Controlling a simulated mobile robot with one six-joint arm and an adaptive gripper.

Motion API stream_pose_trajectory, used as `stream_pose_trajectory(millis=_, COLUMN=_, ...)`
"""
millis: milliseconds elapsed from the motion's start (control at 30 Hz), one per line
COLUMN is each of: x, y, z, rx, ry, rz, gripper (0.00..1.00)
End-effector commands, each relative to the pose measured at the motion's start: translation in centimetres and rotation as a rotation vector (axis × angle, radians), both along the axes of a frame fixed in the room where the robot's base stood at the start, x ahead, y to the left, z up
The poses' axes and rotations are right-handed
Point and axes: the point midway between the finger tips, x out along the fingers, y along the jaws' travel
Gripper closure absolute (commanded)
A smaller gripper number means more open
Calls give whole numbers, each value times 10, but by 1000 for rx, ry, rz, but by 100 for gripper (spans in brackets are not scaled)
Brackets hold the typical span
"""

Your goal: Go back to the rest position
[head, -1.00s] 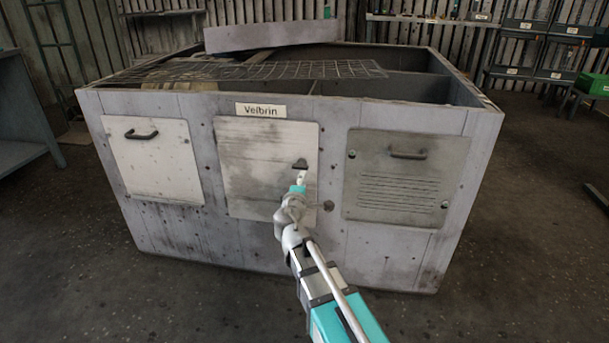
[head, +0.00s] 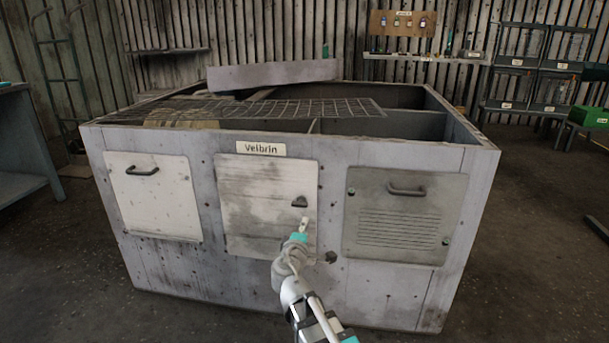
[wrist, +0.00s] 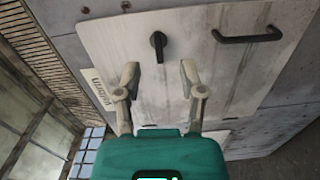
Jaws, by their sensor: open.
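My gripper (head: 303,228) is in front of the middle panel (head: 255,190) of the grey blower housing (head: 110,270), just below that panel's dark latch (head: 299,201) in the head view. In the wrist view my gripper (wrist: 159,74) is open, with two pale fingers spread and nothing between them. The latch (wrist: 158,45) shows just beyond the gap between the fingertips. A dark bar handle (wrist: 247,36) shows to its right. The fingers look apart from the panel, though the exact distance is hard to tell.
A pale left panel (head: 155,200) and a slotted right panel (head: 405,215) flank the middle one. Wire mesh (head: 300,107) and a loose grey slab (head: 272,75) lie over the open top. A bench (head: 25,150) stands left; shelves (head: 515,90) stand back right. Floor shows around the housing.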

Motion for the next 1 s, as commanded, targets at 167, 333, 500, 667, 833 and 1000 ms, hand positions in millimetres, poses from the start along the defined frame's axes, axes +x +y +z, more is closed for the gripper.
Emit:
stream_pose_trajectory(millis=167, x=-4, y=-42, z=-4, rx=115, ry=59, rz=-120, gripper=49)
stream_pose_trajectory(millis=333, x=-16, y=-94, z=-19, rx=284, ry=158, rz=-292, gripper=49)
stream_pose_trajectory(millis=500, x=-39, y=-140, z=-39, rx=465, ry=282, rz=-472, gripper=49)
stream_pose_trajectory(millis=667, x=-66, y=-170, z=-59, rx=632, ry=414, rz=-630, gripper=49)
stream_pose_trajectory(millis=833, x=-100, y=-189, z=-76, rx=804, ry=569, rz=-778, gripper=49)
stream_pose_trajectory(millis=1000, x=-134, y=-194, z=-85, rx=967, ry=737, rz=-896, gripper=49)
